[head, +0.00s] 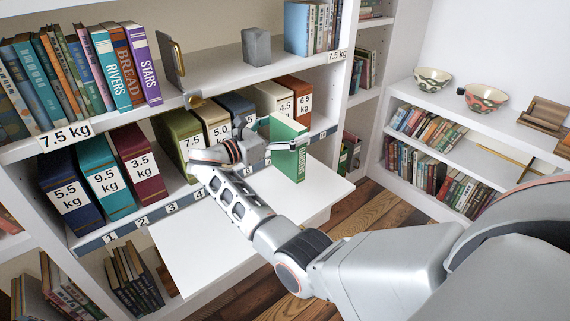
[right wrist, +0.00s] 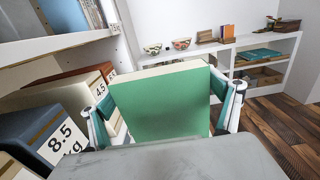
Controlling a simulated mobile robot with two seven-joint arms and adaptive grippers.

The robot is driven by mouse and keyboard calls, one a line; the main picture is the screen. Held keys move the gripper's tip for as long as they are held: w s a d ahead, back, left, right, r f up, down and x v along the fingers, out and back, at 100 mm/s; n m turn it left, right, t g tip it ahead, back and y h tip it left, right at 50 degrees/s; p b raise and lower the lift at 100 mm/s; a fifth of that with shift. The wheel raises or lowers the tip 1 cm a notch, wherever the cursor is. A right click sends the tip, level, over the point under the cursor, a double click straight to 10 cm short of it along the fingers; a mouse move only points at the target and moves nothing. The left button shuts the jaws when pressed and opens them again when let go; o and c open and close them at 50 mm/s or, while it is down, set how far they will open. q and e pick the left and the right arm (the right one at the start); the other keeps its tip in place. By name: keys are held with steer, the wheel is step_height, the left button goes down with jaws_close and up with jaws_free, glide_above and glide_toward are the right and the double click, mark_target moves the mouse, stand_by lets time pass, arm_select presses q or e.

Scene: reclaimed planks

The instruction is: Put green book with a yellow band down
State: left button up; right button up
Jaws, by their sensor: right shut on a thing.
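A green book (head: 288,150) with white lettering on its spine is held upright in my right gripper (head: 284,136), above the white pull-out board. I cannot make out a yellow band on it. In the right wrist view the green cover (right wrist: 160,105) fills the middle, with a finger of my right gripper (right wrist: 165,112) at each side edge. My left gripper is not in view. An olive-green book marked 7.5 (head: 180,138) stands on the shelf to the left of my gripper, partly hidden by it.
Books with kg labels, such as a blue one (head: 70,190), stand along the numbered shelf edge (head: 150,215). The white board (head: 215,245) below has bare room. Two bowls (head: 433,79) stand on a low bookcase (head: 510,130) at right. A grey block (head: 257,47) sits on the upper shelf.

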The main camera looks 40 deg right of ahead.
glide_above(283, 161)
steer(key=d, duration=0.1)
step_height(283, 161, down, 5)
steer(key=f, duration=0.1)
steer(key=f+b, duration=0.1)
steer(key=f, duration=0.1)
steer(key=f+b, duration=0.1)
steer(key=f, duration=0.1)
steer(key=shift+d+f, duration=0.15)
steer(key=shift+d, duration=0.1)
steer(key=shift+f+b, duration=0.35)
steer(key=shift+r, duration=0.15)
steer(key=shift+f, duration=0.2)
steer(key=o, duration=1.8)
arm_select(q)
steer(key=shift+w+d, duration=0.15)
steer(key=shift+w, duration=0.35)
arm_select(e)
steer(key=shift+o, duration=0.2)
